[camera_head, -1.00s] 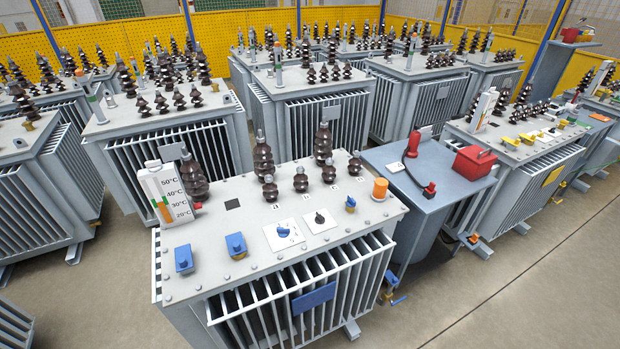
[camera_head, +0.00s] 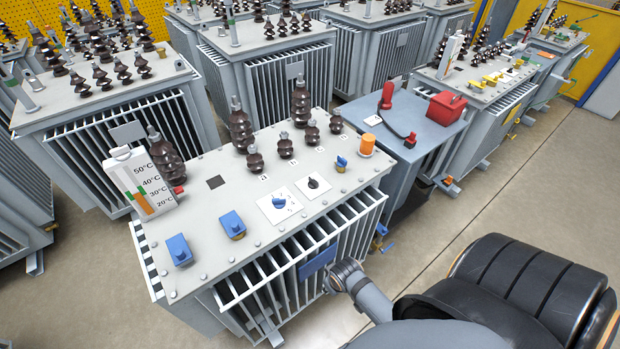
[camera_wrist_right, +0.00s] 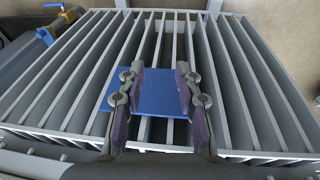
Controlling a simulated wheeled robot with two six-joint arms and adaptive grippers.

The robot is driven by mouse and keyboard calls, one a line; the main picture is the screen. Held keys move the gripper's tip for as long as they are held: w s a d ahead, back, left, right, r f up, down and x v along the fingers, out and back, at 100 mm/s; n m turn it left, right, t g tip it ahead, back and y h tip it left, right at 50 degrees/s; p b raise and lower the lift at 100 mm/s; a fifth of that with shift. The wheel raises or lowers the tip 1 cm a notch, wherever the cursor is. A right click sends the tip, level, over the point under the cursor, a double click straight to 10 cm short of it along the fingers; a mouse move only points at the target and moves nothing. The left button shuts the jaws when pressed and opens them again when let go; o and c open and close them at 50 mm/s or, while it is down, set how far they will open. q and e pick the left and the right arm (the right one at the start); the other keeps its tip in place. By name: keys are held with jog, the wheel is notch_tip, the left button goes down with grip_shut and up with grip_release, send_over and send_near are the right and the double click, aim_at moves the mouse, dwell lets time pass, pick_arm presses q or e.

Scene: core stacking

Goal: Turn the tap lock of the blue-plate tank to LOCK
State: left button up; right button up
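The tank with the blue plate (camera_head: 316,262) stands in the middle of the head view. Its grey top carries a blue knob (camera_head: 279,202) on a white plate, and a black knob (camera_head: 313,183) on a second white plate. The markings on both are too small to read, so I cannot tell which is the tap lock. My right arm enters the head view from the lower right, its end beside the tank's front fins. In the right wrist view my right gripper (camera_wrist_right: 158,76) is open and empty, its fingers in front of the blue plate (camera_wrist_right: 150,93). My left gripper is out of view.
Two blue fittings (camera_head: 180,250) (camera_head: 233,224), a thermometer (camera_head: 144,183), an orange cylinder (camera_head: 367,145) and dark insulators (camera_head: 240,125) also stand on this top. A blue valve (camera_head: 380,238) sits low at its right. Neighbouring tanks crowd behind; floor (camera_head: 500,190) is clear at right.

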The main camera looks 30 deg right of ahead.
jog(key=w+r, duration=0.3)
jog(key=r, duration=0.7)
jog(key=t+y, duration=0.1)
jog(key=t, duration=0.1)
send_near(314, 179)
jog(key=x, duration=0.8)
jog(key=shift+w+a+f+p, duration=0.1)
jog(key=shift+f+p, duration=0.15)
jog(key=shift+p, duration=0.15)
jog(key=shift+c, duration=0.3)
grip_shut()
